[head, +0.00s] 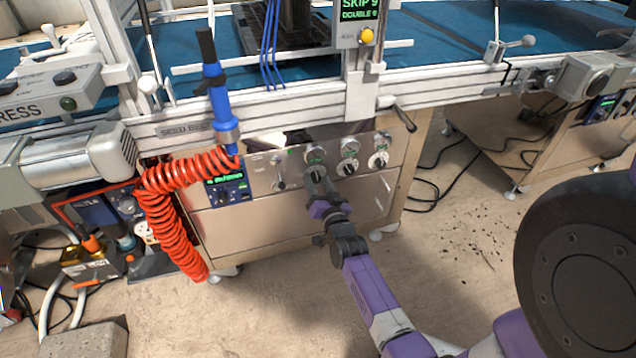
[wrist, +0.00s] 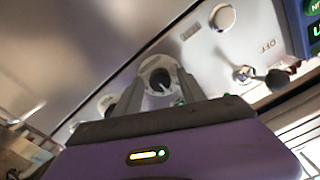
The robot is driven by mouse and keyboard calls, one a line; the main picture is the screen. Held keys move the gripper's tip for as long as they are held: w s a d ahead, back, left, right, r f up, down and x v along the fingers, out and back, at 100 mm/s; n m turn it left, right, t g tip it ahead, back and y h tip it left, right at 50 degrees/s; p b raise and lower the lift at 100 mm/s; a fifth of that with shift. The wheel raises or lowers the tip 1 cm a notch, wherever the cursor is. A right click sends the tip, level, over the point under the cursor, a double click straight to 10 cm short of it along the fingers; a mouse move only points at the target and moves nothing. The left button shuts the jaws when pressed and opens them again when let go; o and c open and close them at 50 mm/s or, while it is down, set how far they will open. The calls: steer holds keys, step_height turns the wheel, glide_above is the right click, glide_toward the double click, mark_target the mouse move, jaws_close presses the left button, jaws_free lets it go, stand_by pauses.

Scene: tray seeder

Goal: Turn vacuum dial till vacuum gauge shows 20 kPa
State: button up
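The machine's front panel carries a row of round gauges with dials below them in the head view. The left gauge (head: 316,152) is above my gripper (head: 318,178), which hides the dial beneath it. In the wrist view a round control (wrist: 160,80) with a dark centre and pale rim shows between my gripper's fingers (wrist: 160,88). The fingers are apart, one on either side of it; I cannot tell whether they touch it. A pale round face (wrist: 222,17) shows above it. Gauge needles, numbers and labels are too small or blurred to read.
The middle gauge (head: 350,147) and right-hand dial (head: 378,160) are close by on the right. A lever switch (head: 280,184) and a blue display (head: 226,188) are on the left. A red coiled hose (head: 170,190) hangs farther left. A handle (head: 404,118) juts out upper right.

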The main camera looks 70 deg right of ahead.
jaws_close()
steer(key=shift+r+n+p, duration=0.15)
steer(key=shift+n+p, duration=0.7)
steer(key=shift+n, duration=0.05)
steer(key=shift+n+p, duration=0.35)
steer(key=shift+n, duration=0.55)
steer(key=shift+o, duration=0.9)
jaws_free()
steer(key=p+v, duration=0.1)
steer(key=v, duration=0.6)
steer(key=shift+s+a+p, duration=0.25)
steer(key=shift+a+p, duration=0.05)
steer(key=shift+p, duration=0.1)
